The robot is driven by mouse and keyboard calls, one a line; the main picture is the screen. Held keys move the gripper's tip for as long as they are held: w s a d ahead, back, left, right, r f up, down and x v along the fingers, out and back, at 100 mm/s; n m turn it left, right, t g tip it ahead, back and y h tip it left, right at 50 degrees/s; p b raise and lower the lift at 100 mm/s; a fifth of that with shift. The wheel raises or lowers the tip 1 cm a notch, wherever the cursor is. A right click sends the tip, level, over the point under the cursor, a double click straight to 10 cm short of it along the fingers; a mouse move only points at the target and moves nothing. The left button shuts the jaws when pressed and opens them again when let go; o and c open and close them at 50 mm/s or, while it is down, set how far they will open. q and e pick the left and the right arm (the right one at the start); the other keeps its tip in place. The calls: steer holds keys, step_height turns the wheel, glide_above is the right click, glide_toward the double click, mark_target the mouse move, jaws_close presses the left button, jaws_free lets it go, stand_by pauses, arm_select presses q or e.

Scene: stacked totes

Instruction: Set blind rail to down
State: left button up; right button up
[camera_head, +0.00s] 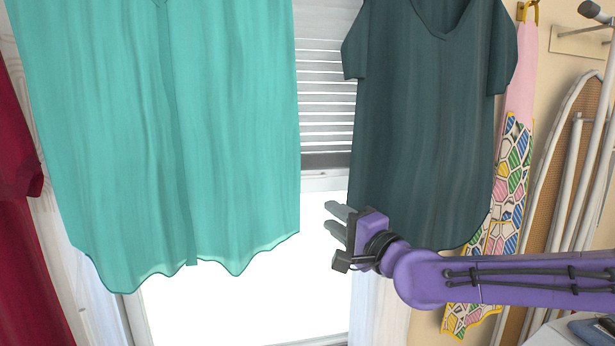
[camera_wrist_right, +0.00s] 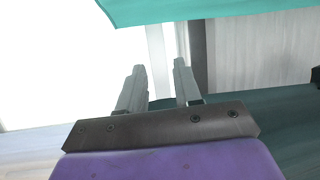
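The blind (camera_head: 325,95) hangs in the window with pale slats. Its dark grey bottom rail (camera_head: 326,160) is partway up, with bright glass below it. The rail shows between the teal shirt and the dark green shirt, which hide its ends. My right gripper (camera_head: 331,217) is below the rail, in front of the window, with its fingers apart and empty. In the right wrist view, the gripper (camera_wrist_right: 159,68) points toward the window, and the rail (camera_wrist_right: 198,55) shows as a dark upright strip just beyond the right finger. My left gripper is not in view.
A teal shirt (camera_head: 200,130) hangs left of the gap and a dark green shirt (camera_head: 430,120) right of it, close to my right arm. A red garment (camera_head: 25,220) hangs far left. A patterned apron (camera_head: 512,170) and an ironing board (camera_head: 560,160) are at right.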

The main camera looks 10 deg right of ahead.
mark_target(304, 178)
steer(key=shift+y, duration=0.3)
steer(key=w+a+r, duration=0.1)
steer(key=w+r, duration=0.1)
steer(key=w+a+r+p, duration=0.1)
steer(key=w, duration=0.2)
steer(key=w+a+r+p, duration=0.1)
steer(key=w+r, duration=0.1)
steer(key=w, duration=0.1)
steer(key=shift+a+r, duration=0.3)
steer(key=shift+r, duration=0.05)
steer(key=shift+w+a, duration=0.15)
steer(key=shift+w, duration=0.4)
jaws_close()
stand_by(0.4)
